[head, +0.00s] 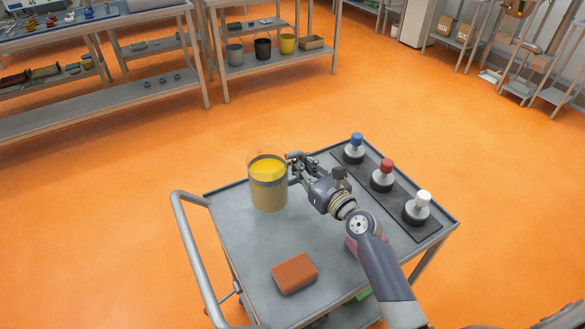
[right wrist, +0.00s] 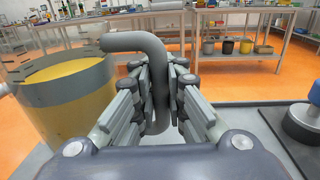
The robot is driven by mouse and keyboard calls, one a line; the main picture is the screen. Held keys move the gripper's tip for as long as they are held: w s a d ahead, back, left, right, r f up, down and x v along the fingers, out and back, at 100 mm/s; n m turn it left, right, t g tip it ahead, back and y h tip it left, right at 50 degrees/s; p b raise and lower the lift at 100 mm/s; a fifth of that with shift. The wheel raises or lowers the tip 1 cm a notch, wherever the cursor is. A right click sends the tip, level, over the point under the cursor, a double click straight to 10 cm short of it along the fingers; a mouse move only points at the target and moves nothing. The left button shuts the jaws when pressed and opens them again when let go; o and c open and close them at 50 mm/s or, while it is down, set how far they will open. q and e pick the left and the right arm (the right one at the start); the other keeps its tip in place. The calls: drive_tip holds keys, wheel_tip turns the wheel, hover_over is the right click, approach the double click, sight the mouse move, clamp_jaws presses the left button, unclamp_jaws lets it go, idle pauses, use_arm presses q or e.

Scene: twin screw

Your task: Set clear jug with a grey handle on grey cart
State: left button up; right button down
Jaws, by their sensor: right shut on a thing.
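The clear jug (head: 268,190) holds yellow contents and has a grey band around it. It is upright at the far left part of the grey cart (head: 240,235); whether its base touches the cart top is hard to tell. In the right wrist view the jug (right wrist: 75,110) is at the left, with its grey handle (right wrist: 158,75) between my fingers. My right gripper (head: 294,170) is shut on that handle, as the right wrist view (right wrist: 162,100) also shows. My left gripper is not in view.
An orange-brown block (head: 295,272) lies at the cart's near side. A dark strip (head: 400,208) along the right edge bears blue, red and white-topped knobs. A pinkish item is partly hidden under my arm. The cart's handle rail (head: 190,245) is at left. Shelves stand behind.

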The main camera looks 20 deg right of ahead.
drive_tip(key=f, duration=0.1)
drive_tip(key=w+a+f+b, duration=0.1)
drive_tip(key=w+f+b, duration=0.1)
drive_tip(key=shift+a, duration=0.3)
drive_tip(key=shift+w+f, duration=0.1)
drive_tip(key=shift+f, duration=0.15)
drive_tip(key=c, duration=2)
unclamp_jaws()
drive_tip(key=shift+f, duration=0.25)
drive_tip(key=shift+c, duration=0.2)
drive_tip(key=o, duration=0.4)
drive_tip(key=shift+r, duration=0.15)
